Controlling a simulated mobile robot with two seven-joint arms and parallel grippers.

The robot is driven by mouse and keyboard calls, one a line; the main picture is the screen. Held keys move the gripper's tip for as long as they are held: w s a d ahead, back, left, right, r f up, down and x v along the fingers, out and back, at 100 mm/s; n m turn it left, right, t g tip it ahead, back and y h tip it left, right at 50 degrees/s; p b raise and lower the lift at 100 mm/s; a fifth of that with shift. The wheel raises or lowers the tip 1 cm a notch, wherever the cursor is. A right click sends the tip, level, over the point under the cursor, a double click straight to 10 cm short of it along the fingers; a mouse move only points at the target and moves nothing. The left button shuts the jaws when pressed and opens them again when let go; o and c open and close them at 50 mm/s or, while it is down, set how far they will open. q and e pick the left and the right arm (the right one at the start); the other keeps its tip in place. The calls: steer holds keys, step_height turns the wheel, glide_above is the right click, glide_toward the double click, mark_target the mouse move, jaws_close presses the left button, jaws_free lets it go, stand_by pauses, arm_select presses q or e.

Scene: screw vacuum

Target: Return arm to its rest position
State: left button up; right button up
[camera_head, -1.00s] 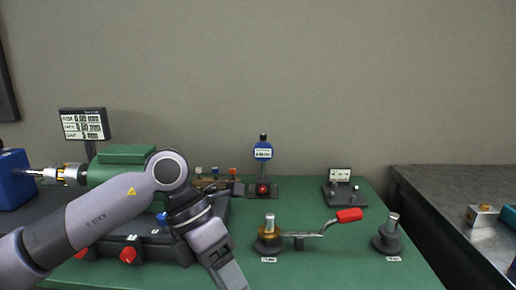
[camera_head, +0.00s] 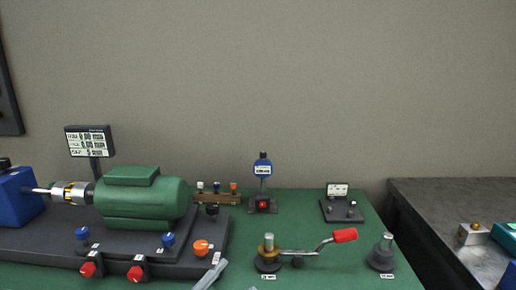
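Only a small pale grey piece of my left gripper (camera_head: 211,274) shows, at the bottom edge of the head view, in front of the motor bench. The rest of my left arm is out of view. Whether its fingers are open or shut is hidden. My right gripper and arm are not in view. The green motor (camera_head: 143,200) sits on a dark base, coupled by a shaft to a blue block (camera_head: 18,196) at the left. A crank with a red handle (camera_head: 344,235) is on the post of a dark round stand (camera_head: 268,262).
A second stand with a bare post (camera_head: 382,255) is to the right. A blue dial gauge (camera_head: 262,170), a small display (camera_head: 89,141) and a small labelled fixture (camera_head: 340,207) stand behind. Red knobs (camera_head: 136,273) line the base front. A grey table (camera_head: 440,205) is at the right.

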arm_select(q)
steer(key=s+a+f+n+y+p, duration=0.2)
steer(key=s+a+f+n+y, duration=0.1)
steer(key=a+f+n+y, duration=0.65)
steer(key=s+a+f+n+g+y, duration=0.2)
steer(key=s+a+f, duration=0.1)
steer(key=s+f, duration=0.3)
steer(key=s+a+f+n+g+y+p, duration=0.1)
steer(key=s+a+f+n+g+y, duration=0.1)
steer(key=s+f, duration=0.4)
step_height(320, 180, down, 2)
steer(key=shift+a+f+n+g, duration=0.1)
steer(key=shift+a+n+g, duration=0.35)
steer(key=shift+n+g, duration=0.3)
steer(key=shift+s+y, duration=0.1)
steer(key=shift+y, duration=0.15)
